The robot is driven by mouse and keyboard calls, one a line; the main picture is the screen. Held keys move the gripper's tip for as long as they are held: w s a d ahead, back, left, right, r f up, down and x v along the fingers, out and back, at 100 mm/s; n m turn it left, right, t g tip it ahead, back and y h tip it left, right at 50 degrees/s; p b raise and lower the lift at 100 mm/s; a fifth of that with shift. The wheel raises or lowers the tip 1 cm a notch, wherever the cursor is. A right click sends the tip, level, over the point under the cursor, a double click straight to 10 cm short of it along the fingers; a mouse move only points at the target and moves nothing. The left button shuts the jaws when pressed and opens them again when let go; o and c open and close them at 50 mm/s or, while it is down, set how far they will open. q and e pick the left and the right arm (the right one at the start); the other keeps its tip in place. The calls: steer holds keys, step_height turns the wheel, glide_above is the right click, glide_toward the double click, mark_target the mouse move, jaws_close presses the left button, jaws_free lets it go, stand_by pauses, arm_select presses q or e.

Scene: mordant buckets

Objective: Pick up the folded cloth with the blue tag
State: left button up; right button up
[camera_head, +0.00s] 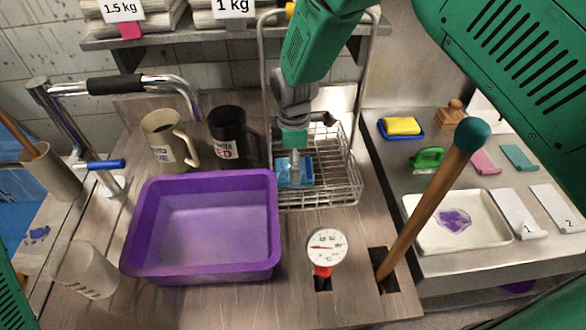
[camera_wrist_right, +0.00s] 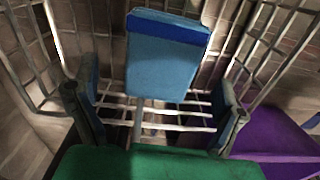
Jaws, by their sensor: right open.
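A light blue folded cloth with a darker blue band (camera_wrist_right: 168,55) stands in the wire rack, seen in the right wrist view between my two fingers. In the head view the blue cloth (camera_head: 305,172) shows partly, behind and below my right gripper (camera_head: 294,165). My right gripper also shows in the right wrist view (camera_wrist_right: 155,105), its fingers apart on either side of the cloth, with gaps visible. I cannot tell the exact depth between fingertips and cloth. My left gripper is out of view; only a green part of my left arm shows at the lower left edge.
The wire rack (camera_head: 350,190) surrounds the cloth. A purple basin (camera_head: 200,265) is left of it, with two mugs behind. A dial thermometer (camera_head: 327,248) and a wooden stick (camera_head: 425,210) stand in front and right. A shelf (camera_head: 160,38) hangs above.

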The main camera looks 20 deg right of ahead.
step_height(320, 180, down, 4)
steer(key=shift+w+a+r+p, duration=0.1)
steer(key=shift+a+r+p, duration=0.05)
steer(key=shift+p, duration=0.15)
steer(key=c, duration=1.6)
steer(key=shift+o, duration=0.2)
steer(key=shift+r, duration=0.1)
steer(key=r+b, duration=0.1)
steer(key=r, duration=0.6)
steer(key=shift+d, duration=0.2)
steer(key=s+d+b, duration=0.3)
steer(key=s+d, duration=0.8)
steer(key=d, duration=0.3)
